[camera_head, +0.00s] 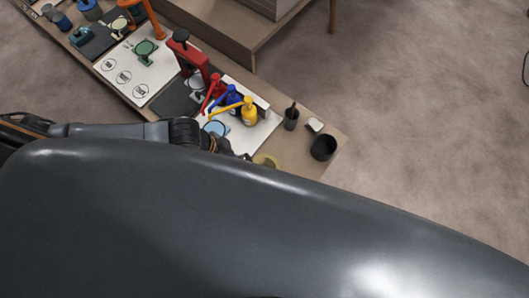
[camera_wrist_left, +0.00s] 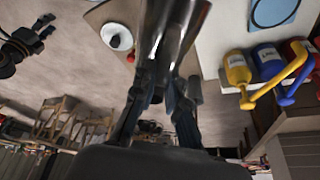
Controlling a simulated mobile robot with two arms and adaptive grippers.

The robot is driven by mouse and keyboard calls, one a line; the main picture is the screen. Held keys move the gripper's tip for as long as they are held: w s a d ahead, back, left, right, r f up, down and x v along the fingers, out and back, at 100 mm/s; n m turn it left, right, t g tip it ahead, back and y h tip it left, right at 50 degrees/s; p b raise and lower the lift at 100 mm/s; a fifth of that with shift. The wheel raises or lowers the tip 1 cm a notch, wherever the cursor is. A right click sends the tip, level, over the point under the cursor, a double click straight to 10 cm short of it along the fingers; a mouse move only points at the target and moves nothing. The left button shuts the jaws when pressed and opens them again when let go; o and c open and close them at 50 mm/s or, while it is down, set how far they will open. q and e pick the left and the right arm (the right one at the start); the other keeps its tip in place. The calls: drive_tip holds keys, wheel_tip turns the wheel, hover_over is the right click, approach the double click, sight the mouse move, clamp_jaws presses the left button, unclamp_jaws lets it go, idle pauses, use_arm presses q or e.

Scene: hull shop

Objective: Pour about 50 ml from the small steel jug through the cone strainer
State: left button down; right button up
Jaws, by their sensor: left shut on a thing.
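My left gripper (camera_wrist_left: 160,105) is shut on a dark grey, shiny metal thing (camera_wrist_left: 172,28) in the left wrist view. It looks like the small steel jug, but its mouth and contents cannot be made out. In the head view my own body and arm hide most of the gripper and what it holds, beside the bench's near edge. I cannot pick out the cone strainer for certain. A black jointed thing (camera_wrist_left: 22,45) at the left of the wrist view may be my right gripper; its fingers are unclear.
Yellow (camera_head: 249,112), blue (camera_head: 233,98) and red pump bottles stand on the bench. A red stand (camera_head: 195,58) is behind them. A dark small cup (camera_head: 291,120), a white block (camera_head: 314,125) and a black cup (camera_head: 323,148) sit near the bench's right end. Floor beyond is clear.

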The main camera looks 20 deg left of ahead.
use_arm(q)
drive_tip(key=shift+w+d+r, duration=0.1)
drive_tip(key=shift+d+r, duration=0.05)
drive_tip(key=shift+d, duration=0.05)
drive_tip(key=shift+d+r, duration=0.1)
drive_tip(key=shift+r, duration=0.05)
drive_tip(key=shift+w+d+r+g+y+p, duration=0.25)
drive_tip(key=shift+w+d+y+p, duration=0.3)
drive_tip(key=shift+p, duration=0.45)
drive_tip(key=shift+w+d+r+g+y+p, duration=0.15)
drive_tip(key=shift+w+d+g+y+p, duration=0.15)
drive_tip(key=shift+d+p, duration=0.6)
drive_tip(key=shift+a+f, duration=0.15)
drive_tip(key=shift+f, duration=0.05)
drive_tip(key=shift+s+a, duration=0.15)
drive_tip(key=shift+a, duration=0.15)
drive_tip(key=shift+w+d+f+g+y+p, duration=0.35)
drive_tip(key=shift+d+f+y+p, duration=0.1)
drive_tip(key=shift+y+p, duration=0.35)
drive_tip(key=shift+d+r+p, duration=0.1)
drive_tip(key=shift+d+p, duration=0.05)
drive_tip(key=shift+p, duration=0.15)
